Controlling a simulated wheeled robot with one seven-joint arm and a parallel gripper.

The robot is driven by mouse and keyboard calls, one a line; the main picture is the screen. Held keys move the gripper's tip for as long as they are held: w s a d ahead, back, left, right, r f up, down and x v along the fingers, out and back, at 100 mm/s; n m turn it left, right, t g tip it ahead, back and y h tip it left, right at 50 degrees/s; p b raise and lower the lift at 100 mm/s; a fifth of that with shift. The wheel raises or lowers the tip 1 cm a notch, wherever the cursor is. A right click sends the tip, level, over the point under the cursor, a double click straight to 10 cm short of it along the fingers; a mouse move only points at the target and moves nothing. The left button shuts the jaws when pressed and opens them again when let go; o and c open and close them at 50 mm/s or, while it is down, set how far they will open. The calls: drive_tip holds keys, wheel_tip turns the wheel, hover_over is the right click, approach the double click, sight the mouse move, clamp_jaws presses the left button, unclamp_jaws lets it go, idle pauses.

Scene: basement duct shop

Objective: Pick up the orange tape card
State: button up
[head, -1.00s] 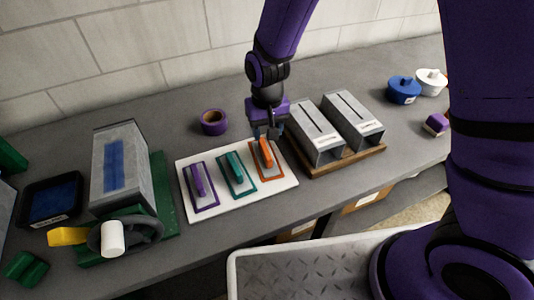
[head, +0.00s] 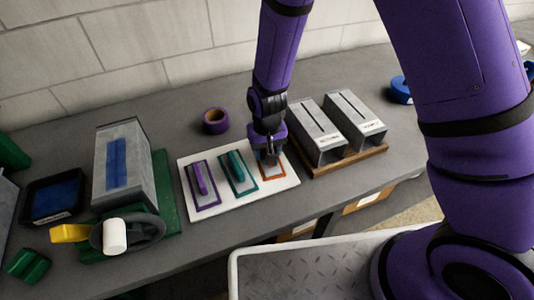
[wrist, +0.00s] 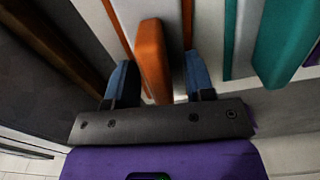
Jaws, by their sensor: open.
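The orange tape card (head: 275,177) lies at the right end of a white board (head: 236,207), with its orange outline partly hidden behind my gripper (head: 271,160). In the wrist view the orange raised bar (wrist: 151,58) stands between the two blue-tipped fingers of my gripper (wrist: 160,76). The fingers are apart, one on each side of the bar, with a gap on both sides. Teal (head: 238,168) and purple (head: 200,179) cards with similar bars lie to the left on the same board.
Two grey metal ducts (head: 316,132) on a wooden base stand close to the right of the board. A purple tape roll (head: 215,120) lies behind it. A grey box (head: 122,165) on a green base and a blue-lined tray (head: 53,198) are at left.

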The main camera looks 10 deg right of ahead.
clamp_jaws()
drive_tip(key=shift+r, duration=0.1)
drive_tip(key=shift+r, duration=0.8)
wheel_tip(320, 180, up, 2)
drive_tip(key=shift+r, duration=0.1)
drive_tip(key=s, duration=1)
drive_tip(key=s+r, duration=0.1)
drive_tip(key=s, duration=0.5)
drive_tip(key=shift+w, duration=0.1)
